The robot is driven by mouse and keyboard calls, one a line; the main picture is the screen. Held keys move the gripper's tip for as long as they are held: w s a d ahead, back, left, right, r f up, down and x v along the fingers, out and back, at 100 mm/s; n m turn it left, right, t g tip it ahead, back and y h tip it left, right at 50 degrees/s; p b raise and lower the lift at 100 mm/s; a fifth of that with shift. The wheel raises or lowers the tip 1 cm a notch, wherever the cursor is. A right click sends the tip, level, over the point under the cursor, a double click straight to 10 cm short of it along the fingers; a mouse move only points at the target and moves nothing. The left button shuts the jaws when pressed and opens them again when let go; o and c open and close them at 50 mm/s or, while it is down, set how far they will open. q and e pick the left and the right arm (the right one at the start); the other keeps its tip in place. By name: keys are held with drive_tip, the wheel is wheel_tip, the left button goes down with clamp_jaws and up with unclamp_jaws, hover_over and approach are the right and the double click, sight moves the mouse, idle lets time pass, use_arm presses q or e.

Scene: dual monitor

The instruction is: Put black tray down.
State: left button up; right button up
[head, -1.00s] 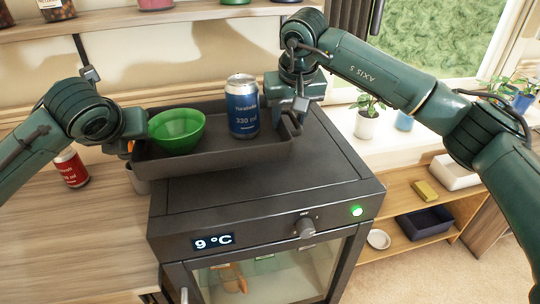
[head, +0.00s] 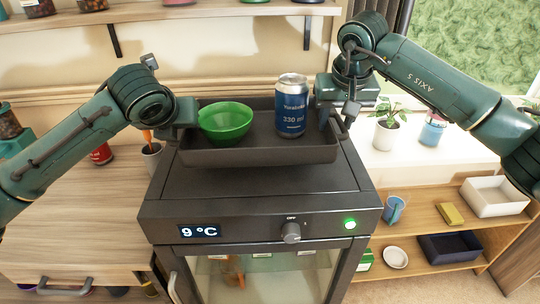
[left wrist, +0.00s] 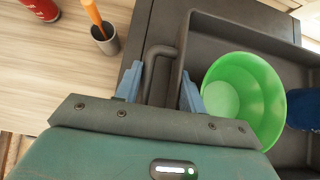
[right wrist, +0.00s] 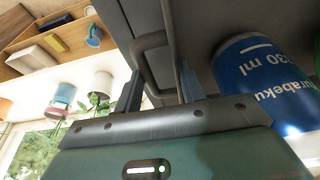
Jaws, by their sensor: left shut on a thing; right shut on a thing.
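The black tray (head: 262,153) is over the top of the dark cooler (head: 255,190) in the head view. I cannot tell whether it touches the cooler top. A green bowl (head: 225,122) stands in its left part and a blue can (head: 291,105) stands upright in its right part. My left gripper (left wrist: 160,90) is shut on the tray's left handle (left wrist: 153,62). My right gripper (right wrist: 158,88) is shut on the tray's right handle (right wrist: 146,50). In the head view the left fingers are largely hidden by the wrist.
The cooler shows 9 °C and has a knob (head: 291,233) on its front. A cup with an orange utensil (head: 148,137) stands close to the left. Plants (head: 388,128) stand on the right sill. A low shelf (head: 430,222) holds containers.

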drive_tip(key=shift+d+r, duration=0.1)
drive_tip(key=shift+d, duration=0.05)
use_arm(q)
drive_tip(key=shift+f, duration=0.15)
use_arm(e)
drive_tip(key=shift+f, duration=0.2)
